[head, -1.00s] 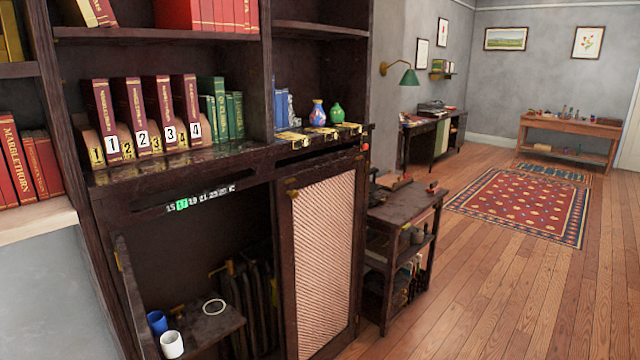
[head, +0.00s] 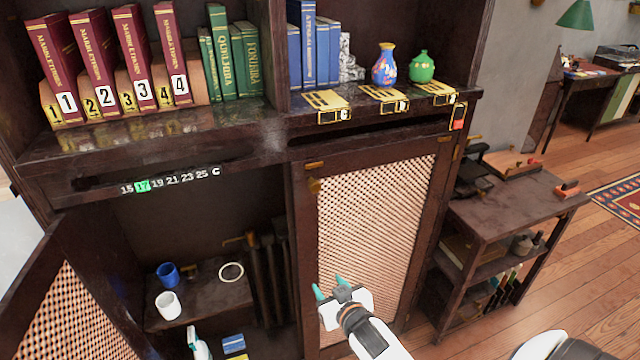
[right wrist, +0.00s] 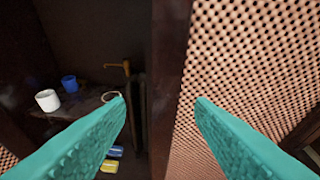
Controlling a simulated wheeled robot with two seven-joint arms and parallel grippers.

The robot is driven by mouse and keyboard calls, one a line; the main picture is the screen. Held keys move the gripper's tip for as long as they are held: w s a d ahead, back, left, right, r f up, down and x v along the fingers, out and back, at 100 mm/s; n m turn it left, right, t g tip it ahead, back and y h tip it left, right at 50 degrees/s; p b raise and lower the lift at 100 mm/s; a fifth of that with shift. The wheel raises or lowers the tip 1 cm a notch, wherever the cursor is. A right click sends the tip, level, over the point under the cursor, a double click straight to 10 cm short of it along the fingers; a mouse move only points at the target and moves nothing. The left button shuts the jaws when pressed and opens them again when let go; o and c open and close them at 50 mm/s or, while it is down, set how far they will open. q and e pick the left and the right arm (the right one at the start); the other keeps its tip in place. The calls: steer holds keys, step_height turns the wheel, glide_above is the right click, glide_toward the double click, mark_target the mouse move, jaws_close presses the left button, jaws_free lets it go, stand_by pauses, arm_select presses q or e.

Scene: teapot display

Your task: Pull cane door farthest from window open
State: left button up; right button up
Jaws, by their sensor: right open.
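Two cane doors show on the dark cabinet in the head view. The right cane door (head: 375,220) is closed, with small brass fittings at its upper left. The left cane door (head: 68,318) stands swung open. No window is in view. My right gripper (head: 329,287) is open and empty, in front of the right door's lower left part. In the right wrist view its teal fingers (right wrist: 160,100) straddle the dark frame edge (right wrist: 168,70) between the open compartment and the cane panel. I cannot tell contact.
The open compartment holds a blue cup (head: 168,274), a white cup (head: 168,306) and a pale ring (head: 231,272) on a low shelf. Numbered books (head: 110,60) and vases (head: 385,65) stand above. A dark side table (head: 520,205) stands close right of the cabinet.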

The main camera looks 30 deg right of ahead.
step_height(320, 180, up, 13)
steer(key=d+t+h, duration=0.1)
steer(key=d+t, duration=0.1)
steer(key=m+t+p, duration=0.1)
glide_toward(316, 188)
arm_select(q)
step_height(316, 188, up, 3)
steer(key=shift+w+r+p, duration=0.1)
steer(key=shift+r+p, duration=0.1)
steer(key=shift+p, duration=0.8)
arm_select(e)
steer(key=shift+h, duration=0.3)
steer(key=x, duration=0.8)
steer(key=shift+w+f, duration=0.15)
steer(key=shift+w, duration=0.05)
steer(key=shift+c, duration=0.2)
arm_select(q)
steer(key=shift+a, duration=0.1)
arm_select(e)
steer(key=shift+a+t, duration=0.1)
steer(key=shift+t, duration=0.2)
jaws_close()
